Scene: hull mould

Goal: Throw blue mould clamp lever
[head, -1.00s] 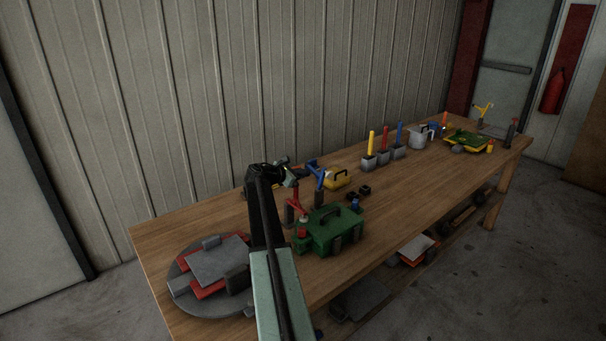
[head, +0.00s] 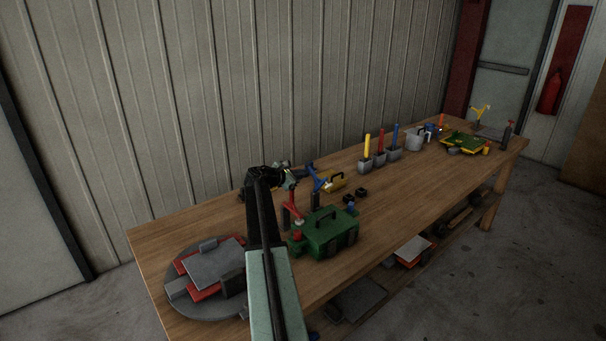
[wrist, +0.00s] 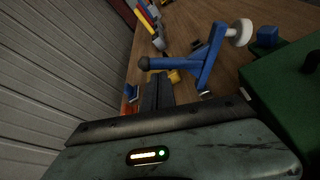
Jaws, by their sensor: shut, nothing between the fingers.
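The blue mould clamp lever (head: 318,181) stands on the wooden bench behind the green case, just right of a red clamp lever (head: 293,208). In the wrist view the blue lever (wrist: 207,66) is large, with a bar ending in a dark knob on the left and a white round tip at upper right. My gripper (head: 291,179) is left of the blue lever in the head view. Its dark fingers (wrist: 158,90) are shut and empty, below the bar's dark-knobbed end in the wrist view. I cannot tell whether they touch it.
The green case (head: 325,237) stands close in front of the levers. Upright yellow, red and blue handles (head: 381,143) stand farther along the bench. A round grey plate (head: 180,300) with stacked parts is at the near left. The ribbed wall is behind.

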